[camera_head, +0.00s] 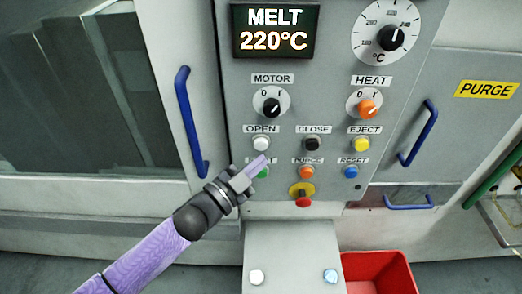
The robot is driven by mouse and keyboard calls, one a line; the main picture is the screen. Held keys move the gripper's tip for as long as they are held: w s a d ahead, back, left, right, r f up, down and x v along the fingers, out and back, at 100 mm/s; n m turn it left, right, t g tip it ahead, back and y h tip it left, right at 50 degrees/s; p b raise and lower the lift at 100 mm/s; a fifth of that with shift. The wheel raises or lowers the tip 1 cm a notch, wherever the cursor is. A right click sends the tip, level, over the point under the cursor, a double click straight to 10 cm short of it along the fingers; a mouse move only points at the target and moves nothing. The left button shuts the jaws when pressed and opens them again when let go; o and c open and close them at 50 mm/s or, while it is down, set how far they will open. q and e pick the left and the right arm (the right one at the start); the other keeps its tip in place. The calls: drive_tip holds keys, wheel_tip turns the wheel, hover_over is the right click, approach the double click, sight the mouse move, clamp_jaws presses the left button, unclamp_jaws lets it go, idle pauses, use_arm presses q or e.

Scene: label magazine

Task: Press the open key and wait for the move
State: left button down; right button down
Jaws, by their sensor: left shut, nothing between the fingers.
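The open key is a white round button (261,143) under the OPEN label (261,129) on the grey control panel (315,115). My left gripper (262,162) is shut and empty. Its fingertips are in front of the panel just below the white button, and they partly cover the green button (263,173) and its label. I cannot tell whether the fingertips touch the panel. The display (276,30) reads MELT 220°C. My right gripper is not in view.
Close by are a black CLOSE button (312,144), yellow EJECT button (361,144), orange PURGE button (306,172), blue RESET button (351,172) and a red emergency stop (303,201). A blue door handle (190,122) stands out at left. A red bin (380,272) sits below.

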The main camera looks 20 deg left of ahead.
use_arm(q)
drive_tip(key=shift+w+a, duration=0.2)
drive_tip(key=shift+w, duration=0.4)
idle(0.4)
idle(0.7)
idle(0.4)
drive_tip(key=shift+w+a, duration=0.1)
drive_tip(key=shift+w, duration=0.3)
